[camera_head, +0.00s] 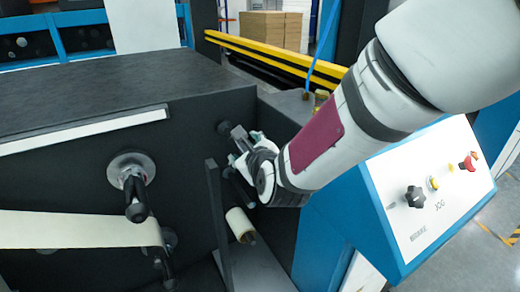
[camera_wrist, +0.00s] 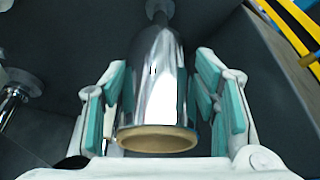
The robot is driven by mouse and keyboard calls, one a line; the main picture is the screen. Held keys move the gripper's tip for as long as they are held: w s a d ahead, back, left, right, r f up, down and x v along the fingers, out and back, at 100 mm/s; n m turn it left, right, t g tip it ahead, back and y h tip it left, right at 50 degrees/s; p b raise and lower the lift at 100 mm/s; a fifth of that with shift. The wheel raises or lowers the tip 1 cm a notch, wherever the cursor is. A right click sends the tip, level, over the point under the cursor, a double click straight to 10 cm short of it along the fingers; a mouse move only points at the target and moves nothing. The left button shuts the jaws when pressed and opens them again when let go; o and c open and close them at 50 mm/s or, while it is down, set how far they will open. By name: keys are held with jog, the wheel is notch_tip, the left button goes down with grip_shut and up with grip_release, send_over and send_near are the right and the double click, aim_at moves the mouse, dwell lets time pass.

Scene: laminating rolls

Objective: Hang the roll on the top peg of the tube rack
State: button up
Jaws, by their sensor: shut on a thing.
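A shiny silver roll with a tan cardboard core (camera_wrist: 157,95) sits between the teal pads of my gripper (camera_wrist: 160,105), which is shut on it. In the head view, my gripper (camera_head: 246,148) is at the dark machine side, and only a small grey part of the roll (camera_head: 238,132) shows. The roll's far end points at a peg base (camera_head: 223,127) on the dark wall, which also shows at the top of the wrist view (camera_wrist: 158,8). The two look in line. I cannot tell whether the roll is around the peg, as the roll hides the peg's length.
A dark upright plate (camera_head: 217,222) stands just left of my gripper. A cream roll (camera_head: 240,224) is below it. A flanged shaft (camera_head: 132,172) and a cream web (camera_head: 80,229) are at left. A blue-sided control panel (camera_head: 425,195) is at right, and a yellow-black rail (camera_head: 270,55) is behind.

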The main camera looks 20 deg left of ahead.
jog(key=shift+w+a+b, duration=0.45)
jog(key=shift+w+a, duration=0.9)
jog(key=shift+a, duration=0.25)
jog(key=shift+w+a+b, duration=0.45)
jog(key=shift+w+a, duration=0.9)
jog(key=shift+a, duration=0.25)
jog(key=o, duration=1.3)
